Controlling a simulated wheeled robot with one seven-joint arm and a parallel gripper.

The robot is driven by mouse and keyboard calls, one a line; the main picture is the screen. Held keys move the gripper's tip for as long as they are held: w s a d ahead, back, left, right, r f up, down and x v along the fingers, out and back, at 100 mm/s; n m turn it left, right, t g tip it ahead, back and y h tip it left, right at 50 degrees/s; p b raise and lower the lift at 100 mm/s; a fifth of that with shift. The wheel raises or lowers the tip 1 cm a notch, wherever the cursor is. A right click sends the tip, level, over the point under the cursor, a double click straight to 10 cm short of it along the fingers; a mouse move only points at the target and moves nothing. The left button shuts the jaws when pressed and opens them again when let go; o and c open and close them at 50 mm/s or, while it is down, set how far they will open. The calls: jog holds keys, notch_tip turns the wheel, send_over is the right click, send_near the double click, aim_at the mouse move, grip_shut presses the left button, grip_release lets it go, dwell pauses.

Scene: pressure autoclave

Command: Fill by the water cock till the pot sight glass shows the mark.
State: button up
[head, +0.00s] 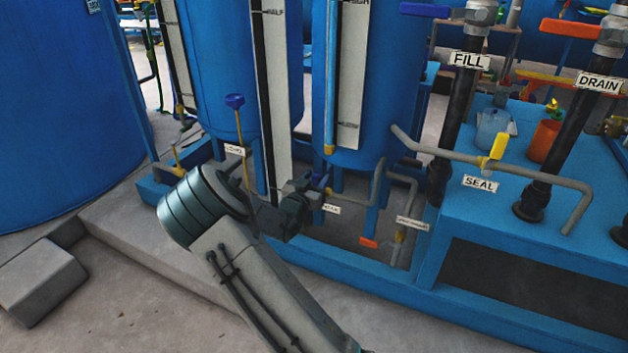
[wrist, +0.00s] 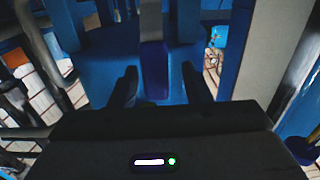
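My gripper (head: 310,192) is low in front of the blue tanks, beside a small valve with a blue handle (head: 326,183). A tag (head: 331,209) hangs just under it, too small to read. In the wrist view my two fingers (wrist: 161,88) are apart, with a blue bar (wrist: 153,65) between them and gaps on both sides. I cannot tell whether this bar is the handle. Tall white gauge boards with dark strips stand on the tanks: one in the middle (head: 276,80), one to its right (head: 350,75). I cannot tell the pot's glass or its water level.
Pipes tagged FILL (head: 468,61) and DRAIN (head: 598,82) rise at the right. A yellow-handled valve (head: 499,146) sits on the SEAL pipe. Another blue handle (head: 234,101) stands left of my gripper. A concrete block (head: 40,280) lies at left; the front floor is clear.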

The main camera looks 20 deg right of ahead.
jog(key=p+v, duration=0.3)
jog(key=v, duration=1)
jog(key=shift+s+a, duration=0.3)
dwell(0.6)
